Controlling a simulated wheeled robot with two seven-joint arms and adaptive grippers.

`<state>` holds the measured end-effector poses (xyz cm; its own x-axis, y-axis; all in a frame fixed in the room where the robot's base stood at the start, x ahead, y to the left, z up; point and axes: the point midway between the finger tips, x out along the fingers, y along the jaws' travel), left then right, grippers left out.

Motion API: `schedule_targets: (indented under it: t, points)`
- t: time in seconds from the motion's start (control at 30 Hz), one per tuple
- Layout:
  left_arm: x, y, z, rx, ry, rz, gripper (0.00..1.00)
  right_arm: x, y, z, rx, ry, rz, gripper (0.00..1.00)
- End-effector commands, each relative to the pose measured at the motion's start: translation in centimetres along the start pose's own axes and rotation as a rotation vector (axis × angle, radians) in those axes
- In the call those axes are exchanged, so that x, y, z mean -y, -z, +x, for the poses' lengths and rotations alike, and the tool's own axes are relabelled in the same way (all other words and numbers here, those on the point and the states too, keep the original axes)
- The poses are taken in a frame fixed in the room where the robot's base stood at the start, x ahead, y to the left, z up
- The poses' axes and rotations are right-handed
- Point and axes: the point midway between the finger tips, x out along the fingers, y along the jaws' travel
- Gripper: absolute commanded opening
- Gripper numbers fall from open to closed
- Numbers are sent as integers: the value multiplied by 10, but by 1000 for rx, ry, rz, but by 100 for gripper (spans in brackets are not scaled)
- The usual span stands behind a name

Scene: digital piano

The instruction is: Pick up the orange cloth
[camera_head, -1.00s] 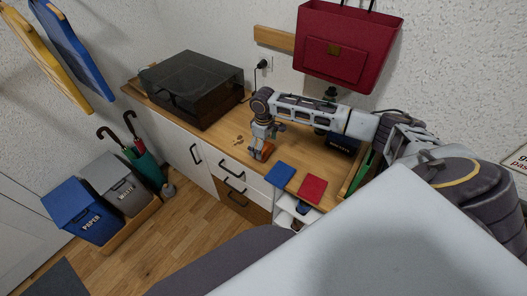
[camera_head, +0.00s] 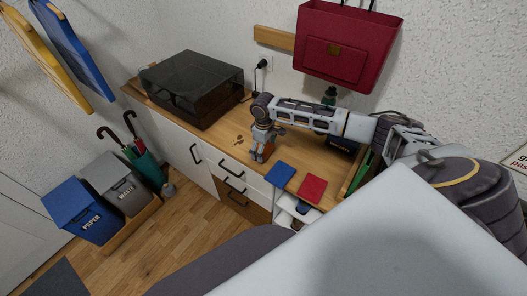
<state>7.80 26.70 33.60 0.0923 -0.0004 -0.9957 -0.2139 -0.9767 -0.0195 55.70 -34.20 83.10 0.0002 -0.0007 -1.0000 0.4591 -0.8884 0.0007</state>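My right gripper (camera_head: 258,157) points down at the front edge of the wooden cabinet top, below my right arm, which comes in from the right. The orange cloth (camera_head: 269,150) is a small orange-brown patch right beside and behind the fingers, partly hidden by them. The fingers are too small to tell whether they are shut on it. My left gripper is out of view.
On the wooden top (camera_head: 222,141) stands a dark-lidded box (camera_head: 193,88) at the left. A blue cloth-like square (camera_head: 280,174) and a red one (camera_head: 312,188) lie right of the gripper. A red bag (camera_head: 347,45) hangs above. Bins (camera_head: 83,212) stand on the floor.

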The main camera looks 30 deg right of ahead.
Motion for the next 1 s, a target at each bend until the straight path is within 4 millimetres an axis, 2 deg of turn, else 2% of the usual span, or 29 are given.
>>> schedule_targets:
  t: [0.27,0.47,1.0]
  points:
    - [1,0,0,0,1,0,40,0,0,-1,0,0,0,69]
    - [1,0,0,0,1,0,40,0,0,-9,-1,0,0,69]
    - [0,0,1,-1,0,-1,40,0,1,-81,-3,0,0,69]
